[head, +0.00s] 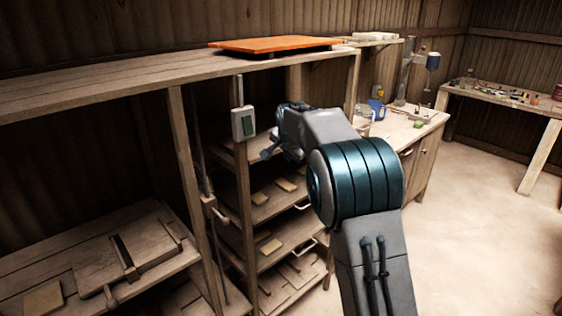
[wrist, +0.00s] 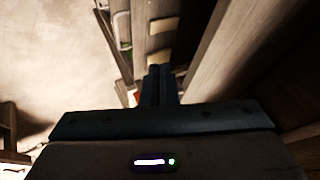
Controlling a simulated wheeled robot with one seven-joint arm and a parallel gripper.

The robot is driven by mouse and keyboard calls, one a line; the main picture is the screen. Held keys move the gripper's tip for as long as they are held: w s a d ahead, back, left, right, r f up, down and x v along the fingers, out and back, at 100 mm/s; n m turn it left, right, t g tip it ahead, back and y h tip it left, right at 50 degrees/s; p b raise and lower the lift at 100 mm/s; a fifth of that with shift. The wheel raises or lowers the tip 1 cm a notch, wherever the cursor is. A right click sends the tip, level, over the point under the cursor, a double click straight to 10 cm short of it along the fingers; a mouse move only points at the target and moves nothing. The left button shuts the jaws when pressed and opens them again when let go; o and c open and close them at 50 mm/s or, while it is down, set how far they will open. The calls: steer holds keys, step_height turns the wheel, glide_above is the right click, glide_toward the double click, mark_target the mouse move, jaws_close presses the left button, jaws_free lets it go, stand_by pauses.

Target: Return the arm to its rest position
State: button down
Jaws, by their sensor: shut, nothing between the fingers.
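My arm reaches up and forward in the head view, with its grey and teal links in front of the wooden shelf rack. My gripper (wrist: 160,72) shows in the wrist view with its two dark fingers together and nothing between them. Beyond the fingers in the wrist view are blurred shelf boards with pale tiles (wrist: 160,27).
The shelf rack (head: 241,200) holds several flat tiles. An orange slab (head: 275,44) lies on the upper shelf. A bench with a press (head: 50,265) is at lower left. Open floor (head: 480,220) lies to the right.

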steer(key=s+d+r+n+g+b, duration=0.1)
steer(key=s+d+r, duration=0.15)
steer(key=s, duration=0.35)
steer(key=s+d+r+n, duration=0.1)
steer(key=s+d+r, duration=0.1)
steer(key=s+r, duration=0.35)
steer(key=s+d+f+n+g, duration=0.1)
steer(key=s+f, duration=0.3)
steer(key=s, duration=0.7)
steer(key=s+d+f+n+g, duration=0.1)
steer(key=s+d+f+n, duration=0.2)
steer(key=s, duration=0.9)
steer(key=s+d+f+n+g, duration=0.1)
steer(key=s+d+f+n, duration=0.1)
steer(key=s+f, duration=0.5)
steer(key=s, duration=0.4)
steer(key=shift+s+d+n, duration=0.2)
steer(key=shift+d+n, duration=0.05)
steer(key=shift+n, duration=0.05)
